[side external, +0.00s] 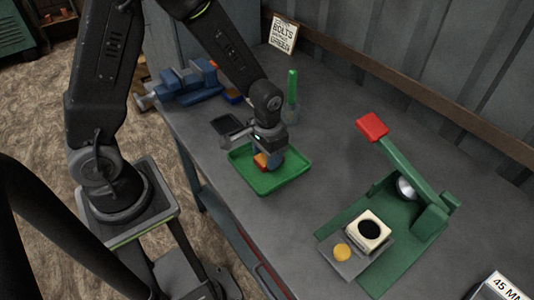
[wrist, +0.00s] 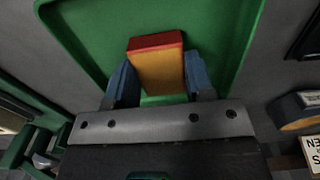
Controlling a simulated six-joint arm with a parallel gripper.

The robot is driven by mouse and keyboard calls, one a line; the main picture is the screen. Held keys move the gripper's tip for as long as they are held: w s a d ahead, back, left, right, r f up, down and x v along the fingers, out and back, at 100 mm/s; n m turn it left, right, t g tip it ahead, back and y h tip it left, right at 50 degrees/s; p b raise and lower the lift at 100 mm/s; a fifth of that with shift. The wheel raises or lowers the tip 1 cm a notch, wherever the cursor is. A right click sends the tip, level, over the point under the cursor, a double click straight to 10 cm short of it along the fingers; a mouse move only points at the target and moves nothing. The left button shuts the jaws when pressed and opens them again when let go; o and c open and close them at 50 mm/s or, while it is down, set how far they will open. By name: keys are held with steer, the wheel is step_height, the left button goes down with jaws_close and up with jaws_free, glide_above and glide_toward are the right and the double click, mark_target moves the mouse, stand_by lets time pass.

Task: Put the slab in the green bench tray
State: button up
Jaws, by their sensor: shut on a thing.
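The slab (wrist: 156,70), orange-yellow with a red end, is between the blue fingers of my gripper (wrist: 157,82) in the wrist view. My gripper (side external: 264,160) is shut on it and points down over the green bench tray (side external: 285,184). In the side view a small part of the slab (side external: 260,161) shows at the fingertips, inside the tray's outline. The tray (wrist: 222,45) also fills the background around the slab in the wrist view. I cannot tell whether the slab touches the tray floor.
A blue vise (side external: 190,83) and a green-handled brush (side external: 291,95) are behind. Bench between tray and crusher is clear.

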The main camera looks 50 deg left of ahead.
steer(key=shift+f, duration=0.15)
steer(key=o, duration=1.2)
step_height(320, 180, up, 12)
steer(key=s+a+r+t, duration=0.1)
steer(key=s+r+t, duration=0.4)
steer(key=s+r, duration=0.6)
steer(key=shift+s+r+t, duration=0.3)
steer(key=shift+s, duration=0.85)
